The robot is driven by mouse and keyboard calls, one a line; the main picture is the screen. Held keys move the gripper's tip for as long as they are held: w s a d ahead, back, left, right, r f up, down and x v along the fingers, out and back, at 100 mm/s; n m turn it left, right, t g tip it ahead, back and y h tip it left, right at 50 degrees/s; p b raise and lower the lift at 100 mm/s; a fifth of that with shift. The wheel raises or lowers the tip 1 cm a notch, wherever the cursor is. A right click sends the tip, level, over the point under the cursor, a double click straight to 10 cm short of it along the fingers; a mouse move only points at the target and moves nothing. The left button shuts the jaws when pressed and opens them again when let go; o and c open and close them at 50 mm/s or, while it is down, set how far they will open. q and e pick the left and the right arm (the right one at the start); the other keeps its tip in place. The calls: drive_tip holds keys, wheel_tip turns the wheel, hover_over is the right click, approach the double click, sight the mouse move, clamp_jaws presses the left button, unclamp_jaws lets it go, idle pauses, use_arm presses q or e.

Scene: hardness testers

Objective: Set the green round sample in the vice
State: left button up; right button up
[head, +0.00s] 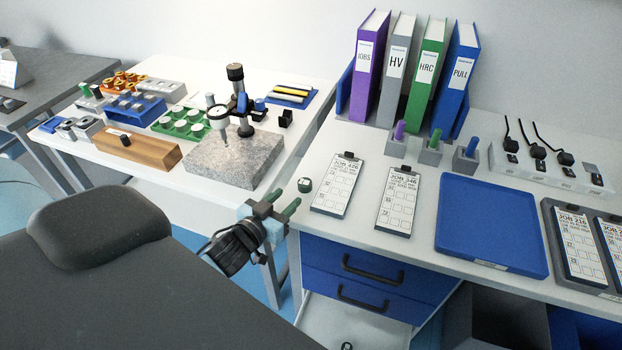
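A small grey and blue device (82,129) at the left end of the left-hand table may be the vice; I cannot tell for sure. My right gripper is out of view.
A dial gauge stand (237,100) on a granite block (236,158), a wooden block (137,148) and sample racks (180,124) crowd the left table. Clipboards (337,186), a blue tray (490,222) and binders (395,70) occupy the right one. A gap separates the tables.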

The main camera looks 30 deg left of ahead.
sight(301, 187)
use_arm(q)
drive_tip(key=shift+w, duration=0.35)
drive_tip(key=shift+w+f, duration=0.1)
drive_tip(key=shift+w, duration=0.65)
drive_tip(key=shift+w+f, duration=0.2)
drive_tip(key=shift+w, duration=0.45)
drive_tip(key=shift+w+f, duration=0.2)
drive_tip(key=shift+w, duration=0.5)
drive_tip(key=shift+w+f, duration=0.2)
drive_tip(key=shift+w, duration=0.45)
drive_tip(key=shift+w+f, duration=0.1)
drive_tip(key=shift+w, duration=0.55)
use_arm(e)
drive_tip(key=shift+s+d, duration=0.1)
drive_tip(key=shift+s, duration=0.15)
